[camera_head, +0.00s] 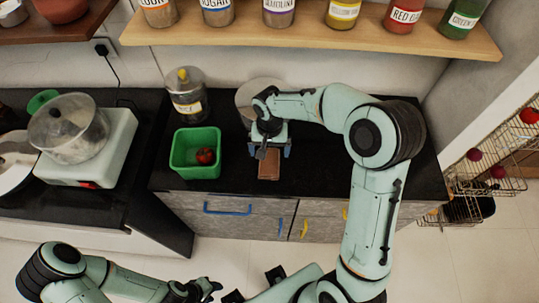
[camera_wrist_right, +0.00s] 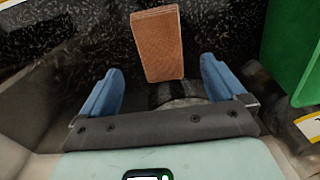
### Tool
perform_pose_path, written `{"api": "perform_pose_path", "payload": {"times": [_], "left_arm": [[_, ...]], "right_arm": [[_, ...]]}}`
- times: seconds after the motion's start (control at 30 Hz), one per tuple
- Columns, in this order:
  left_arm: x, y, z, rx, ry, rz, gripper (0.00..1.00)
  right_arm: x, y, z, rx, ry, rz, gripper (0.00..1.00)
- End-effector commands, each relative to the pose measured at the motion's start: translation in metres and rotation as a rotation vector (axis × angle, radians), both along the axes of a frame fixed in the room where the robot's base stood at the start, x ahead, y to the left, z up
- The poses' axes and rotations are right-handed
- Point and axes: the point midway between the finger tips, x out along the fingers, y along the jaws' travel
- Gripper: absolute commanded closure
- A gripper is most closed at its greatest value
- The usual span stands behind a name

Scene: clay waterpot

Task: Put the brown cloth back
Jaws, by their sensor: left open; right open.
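The brown cloth (camera_head: 270,165) is a small folded rectangle lying flat on the black counter (camera_head: 335,165), near its front edge. My right gripper (camera_head: 271,151) is above the counter at the back end of the cloth, pointing down. Its blue fingers are open. In the right wrist view the cloth (camera_wrist_right: 158,45) lies beyond the open fingers (camera_wrist_right: 162,88), lined up with the gap, and nothing is visibly gripped. My left gripper (camera_head: 207,288) is low at the bottom of the head view, away from the counter and empty.
A green bin (camera_head: 195,152) with a red tomato stands left of the cloth. A glass jar (camera_head: 186,95) and a pale round thing (camera_head: 262,95), partly hidden by my arm, stand behind. A shelf (camera_head: 310,38) of labelled jars hangs above. Counter right of the cloth is clear.

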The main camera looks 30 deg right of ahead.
Motion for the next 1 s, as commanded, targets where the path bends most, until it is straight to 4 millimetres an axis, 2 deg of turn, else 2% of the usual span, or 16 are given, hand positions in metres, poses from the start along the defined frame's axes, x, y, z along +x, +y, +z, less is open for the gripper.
{"api": "perform_pose_path", "payload": {"times": [0.03, 0.1, 0.33, 0.5, 1.0], "left_arm": [[0.001, 0.0, 0.002, 0.0, -0.001, 0.0, 0.57], [0.002, 0.0, 0.003, 0.0, -0.002, 0.0, 0.57], [0.005, 0.0, 0.007, 0.0, -0.006, 0.0, 0.57], [0.005, 0.0, 0.007, 0.0, -0.006, 0.0, 0.57], [0.005, 0.0, 0.007, 0.0, -0.006, 0.0, 0.57]], "right_arm": [[0.001, 0.001, 0.014, 0.001, -0.006, 0.0, 0.03], [0.001, 0.0, 0.029, 0.0, -0.006, -0.001, 0.03], [0.0, 0.0, 0.061, 0.001, -0.002, 0.001, 0.03], [0.0, 0.0, 0.067, 0.001, 0.001, 0.001, 0.03], [0.0, 0.0, 0.067, 0.001, 0.001, 0.0, 0.03]]}}
